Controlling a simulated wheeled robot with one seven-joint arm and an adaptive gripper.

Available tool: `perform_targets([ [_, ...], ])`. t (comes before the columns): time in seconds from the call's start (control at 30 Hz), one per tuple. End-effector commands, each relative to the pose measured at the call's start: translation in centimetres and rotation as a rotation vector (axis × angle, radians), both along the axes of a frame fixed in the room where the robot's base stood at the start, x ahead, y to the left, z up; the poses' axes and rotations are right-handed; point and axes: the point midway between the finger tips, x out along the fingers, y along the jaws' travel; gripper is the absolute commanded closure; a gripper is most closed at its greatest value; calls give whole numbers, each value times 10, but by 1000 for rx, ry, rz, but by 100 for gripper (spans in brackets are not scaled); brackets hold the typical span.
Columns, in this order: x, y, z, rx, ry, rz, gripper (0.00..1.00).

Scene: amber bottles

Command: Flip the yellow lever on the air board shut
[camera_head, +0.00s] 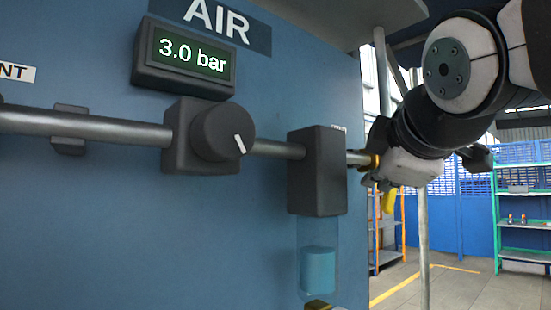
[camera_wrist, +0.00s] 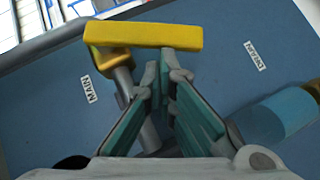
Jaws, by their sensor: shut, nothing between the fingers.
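The yellow lever (camera_wrist: 140,36) is a thick bar lying across the upper middle of the wrist view. Its yellow body continues at its left end, beside a grey pipe. My gripper (camera_wrist: 166,72) is shut and empty, with its fingertips close together just below the bar; whether they touch it I cannot tell. In the head view the lever shows as a small yellow piece (camera_head: 389,202) below my wrist, at the right end of the pipe. My arm hides most of the lever there, and the fingertips are not clear.
The blue air board (camera_head: 80,200) carries a 3.0 bar display (camera_head: 187,56), a dark knob (camera_head: 222,133) and a dark block (camera_head: 317,170) with a blue bowl (camera_head: 317,270) under it. MAIN (camera_wrist: 88,89) and DRAIN (camera_wrist: 255,55) labels flank the lever. Shelves (camera_head: 523,215) stand far behind.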

Motion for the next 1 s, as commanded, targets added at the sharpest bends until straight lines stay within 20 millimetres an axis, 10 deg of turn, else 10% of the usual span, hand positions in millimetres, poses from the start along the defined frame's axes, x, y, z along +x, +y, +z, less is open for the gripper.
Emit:
perform_targets([
  [1.0, 14, -19, -30, -389, -283, 0, 100],
])
